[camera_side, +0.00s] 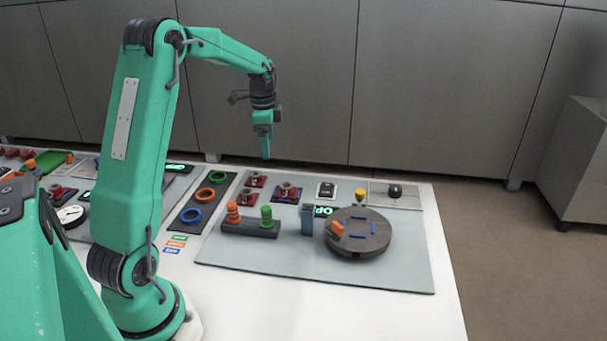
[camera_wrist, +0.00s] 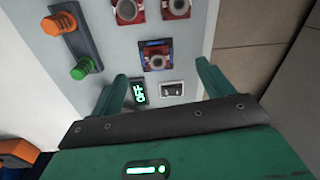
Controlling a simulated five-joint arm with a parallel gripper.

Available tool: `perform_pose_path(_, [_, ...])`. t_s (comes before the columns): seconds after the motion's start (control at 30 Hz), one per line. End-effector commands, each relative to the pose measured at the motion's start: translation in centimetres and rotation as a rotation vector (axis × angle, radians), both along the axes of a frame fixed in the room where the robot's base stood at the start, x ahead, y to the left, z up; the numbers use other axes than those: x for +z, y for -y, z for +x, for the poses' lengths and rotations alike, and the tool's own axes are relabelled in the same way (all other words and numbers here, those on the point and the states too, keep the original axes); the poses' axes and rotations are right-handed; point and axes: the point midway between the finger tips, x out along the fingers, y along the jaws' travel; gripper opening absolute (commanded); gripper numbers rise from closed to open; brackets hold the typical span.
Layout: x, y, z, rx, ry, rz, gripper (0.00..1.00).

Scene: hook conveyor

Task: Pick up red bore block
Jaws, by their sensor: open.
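Several red blocks with round grey bores sit on the grey mat. In the side view one red bore block (camera_side: 286,193) is right of two others, a back one (camera_side: 256,179) and a front one (camera_side: 248,196). In the wrist view one block (camera_wrist: 157,63) lies beyond my fingertips, and two more, at left (camera_wrist: 127,19) and right (camera_wrist: 177,14), are cut by the top edge. My gripper (camera_side: 265,152) hangs fingers down, high above the mat. In the wrist view its fingers (camera_wrist: 161,82) are spread with nothing held between them.
A dark rack (camera_side: 250,230) holds an orange and a green peg. A round turntable (camera_side: 370,242) stands at the mat's right, with a blue-grey post (camera_side: 307,220) beside it. A lit OFF display (camera_wrist: 138,93) and a switch (camera_wrist: 172,88) show near my fingers.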

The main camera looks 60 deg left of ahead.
Motion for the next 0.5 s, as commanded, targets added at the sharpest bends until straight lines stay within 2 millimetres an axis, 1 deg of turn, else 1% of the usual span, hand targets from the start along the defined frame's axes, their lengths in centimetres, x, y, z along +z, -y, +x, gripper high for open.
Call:
perform_pose_path(0.03, [-1.2,-1.4,0.1,-0.015,-0.015,-0.007,0.80])
perform_pose_path(0.2, [-4.5,-5.1,-0.1,-0.081,-0.052,-0.025,0.80])
perform_pose_path(0.33, [-6.3,-7.1,-0.3,-0.119,-0.069,-0.037,0.80])
perform_pose_path(0.5, [-7.4,-8.2,-0.5,-0.142,-0.079,-0.043,0.80])
